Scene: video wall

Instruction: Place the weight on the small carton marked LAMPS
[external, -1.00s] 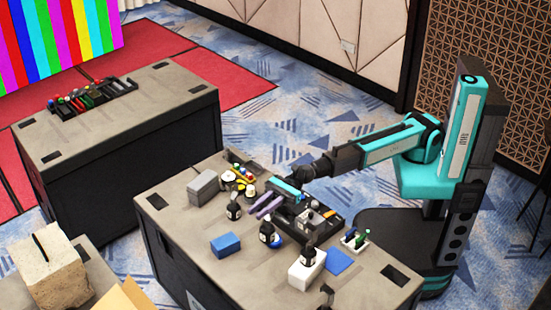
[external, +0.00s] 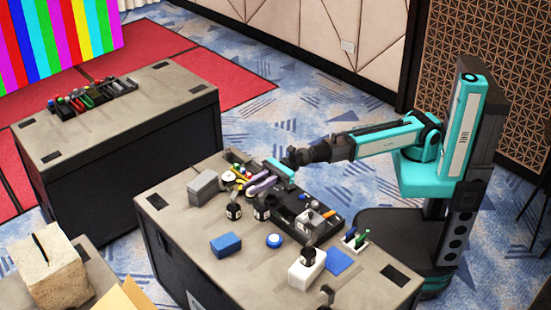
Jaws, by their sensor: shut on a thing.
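My gripper (external: 263,184) is shut on a dark weight (external: 261,208) with a pale mark. The weight hangs below the fingers over the near table, at the left end of the black tray. Whether it touches anything beneath is unclear. No LAMPS lettering is readable, so I cannot tell which box is that carton. A grey box (external: 203,188) stands to the left of the weight, and a white box (external: 303,275) stands at the front right with a dark object (external: 309,256) on it.
A similar dark object (external: 234,211) stands close left of the held weight. A blue block (external: 226,245), a round blue item (external: 274,240) and a blue flat piece (external: 339,261) lie in front. The black tray (external: 330,228) holds small items. The table's front left is bare.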

